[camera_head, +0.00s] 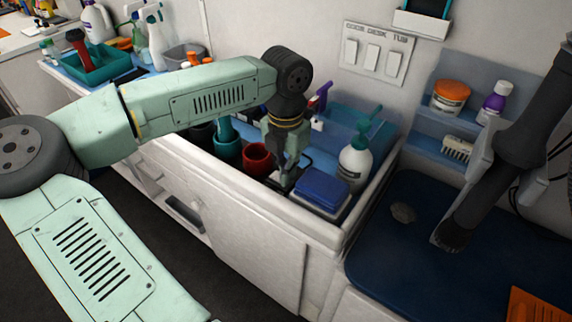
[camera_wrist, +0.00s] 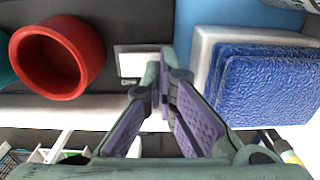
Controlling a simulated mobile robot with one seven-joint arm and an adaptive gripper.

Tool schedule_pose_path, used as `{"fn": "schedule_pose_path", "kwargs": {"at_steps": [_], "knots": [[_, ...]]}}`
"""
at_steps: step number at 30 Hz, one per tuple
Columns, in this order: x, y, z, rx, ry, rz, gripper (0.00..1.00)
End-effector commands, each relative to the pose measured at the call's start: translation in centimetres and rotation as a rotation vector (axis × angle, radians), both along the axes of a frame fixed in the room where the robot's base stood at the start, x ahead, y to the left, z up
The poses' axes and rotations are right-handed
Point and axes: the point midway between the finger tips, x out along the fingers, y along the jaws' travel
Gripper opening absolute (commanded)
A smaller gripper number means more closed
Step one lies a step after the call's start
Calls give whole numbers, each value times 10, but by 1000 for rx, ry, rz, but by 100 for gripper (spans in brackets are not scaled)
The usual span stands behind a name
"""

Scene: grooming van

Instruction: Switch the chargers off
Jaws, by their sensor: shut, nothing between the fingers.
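My gripper (camera_head: 286,180) points down over the counter tray between a red cup and a blue pad on a white base. A wall panel (camera_head: 377,54) labelled DOOR, DESK, TUB carries three white rocker switches, up behind my gripper. No charger is clearly recognisable in either view.
The red cup (camera_wrist: 60,55) stands left of my fingers, the blue pad (camera_wrist: 265,85) right. A white pump bottle (camera_head: 356,163) stands behind the pad. The blue-floored tub (camera_head: 440,260) lies right of the counter. A teal cup (camera_head: 227,145) stands beside the red one.

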Motion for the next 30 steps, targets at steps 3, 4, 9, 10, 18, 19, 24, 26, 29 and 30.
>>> {"fn": "schedule_pose_path", "kwargs": {"at_steps": [3,4,9,10,18,19,24,26,29,30], "knots": [[0,0,0,0,0,0,0],[0,0,0,0,0,0,0],[0,0,-7,2,-1,0,0],[-1,-1,-9,2,-1,0,0],[-1,-1,-7,1,2,0,0],[-1,-1,-7,1,2,0,0],[1,2,-5,1,1,2,0],[3,4,-4,1,1,3,0],[5,8,-2,1,1,2,0],[6,9,-1,1,1,2,0]]}}
